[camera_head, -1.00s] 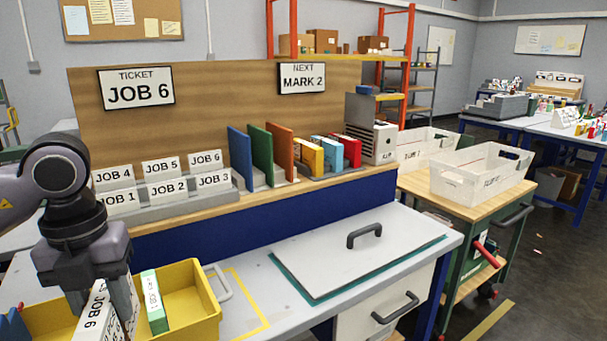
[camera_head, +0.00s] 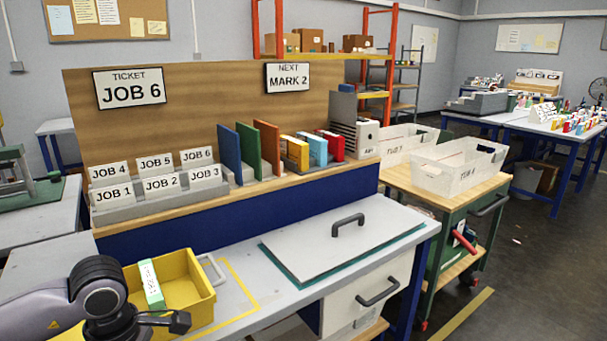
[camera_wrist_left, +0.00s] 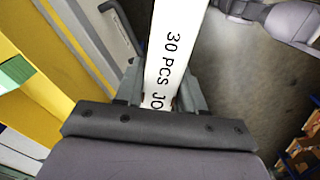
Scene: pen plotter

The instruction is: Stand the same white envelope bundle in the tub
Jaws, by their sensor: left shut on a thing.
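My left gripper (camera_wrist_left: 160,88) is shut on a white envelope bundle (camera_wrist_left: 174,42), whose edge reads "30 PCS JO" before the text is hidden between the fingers. My right gripper is not in view.
The yellow bin (camera_head: 203,303) holds a green-and-white bundle (camera_head: 152,285). A grey-white board with a black handle (camera_head: 325,238) lies on the bench. The cart (camera_head: 408,188) stands beyond the bench's right end, with dark floor beside it.

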